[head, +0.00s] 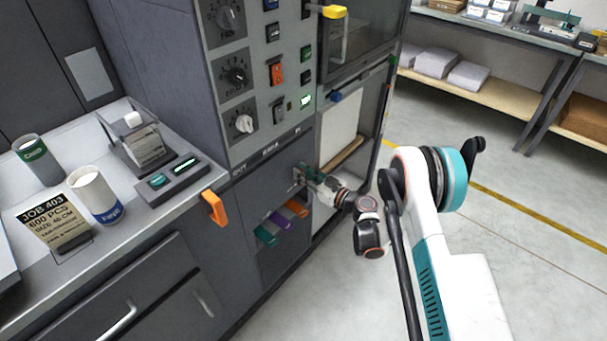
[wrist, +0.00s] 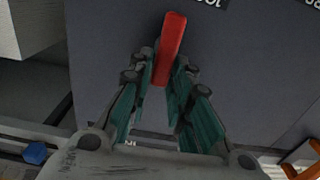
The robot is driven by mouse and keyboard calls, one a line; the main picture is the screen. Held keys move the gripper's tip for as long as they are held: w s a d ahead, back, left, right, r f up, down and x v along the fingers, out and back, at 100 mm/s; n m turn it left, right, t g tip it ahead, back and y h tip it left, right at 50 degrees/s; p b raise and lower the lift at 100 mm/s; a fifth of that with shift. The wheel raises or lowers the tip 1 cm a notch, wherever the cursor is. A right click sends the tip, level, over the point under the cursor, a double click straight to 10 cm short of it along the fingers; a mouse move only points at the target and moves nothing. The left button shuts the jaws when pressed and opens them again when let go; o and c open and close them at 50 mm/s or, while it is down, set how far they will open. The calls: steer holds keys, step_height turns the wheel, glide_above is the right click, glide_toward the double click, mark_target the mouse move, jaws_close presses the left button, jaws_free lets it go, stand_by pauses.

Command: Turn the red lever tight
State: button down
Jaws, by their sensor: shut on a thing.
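The red lever (wrist: 173,40) stands out in the wrist view against the dark grey machine panel, its upper end leaning slightly right. My gripper (wrist: 165,68) has its teal fingers on both sides of the lever and is shut on it. The lower end of the lever is between the fingers. In the head view my gripper (head: 306,176) is at the front panel of the machine, below the lettered labels, and the lever cannot be made out there behind the fingers.
Below my gripper are green (head: 266,235), purple (head: 281,221) and orange (head: 297,208) tabs. An orange handle (head: 215,207) juts from the counter edge. Right of my gripper is an open bay with a white block (head: 341,135). The floor (head: 540,270) at right is clear.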

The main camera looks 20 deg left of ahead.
steer(key=shift+m, duration=0.3)
steer(key=shift+w+d+f+m, duration=0.2)
steer(key=shift+w+f+m, duration=0.25)
steer(key=shift+m, duration=2.45)
steer(key=shift+w+d+f+m, duration=0.2)
steer(key=shift+w+f+m, duration=0.25)
steer(key=shift+m, duration=2.45)
steer(key=shift+w+d+f+m, duration=0.2)
steer(key=shift+w+f+m, duration=0.2)
steer(key=shift+m, duration=2.5)
steer(key=shift+f, duration=0.1)
steer(key=c, duration=1.6)
jaws_free()
steer(key=shift+o, duration=0.2)
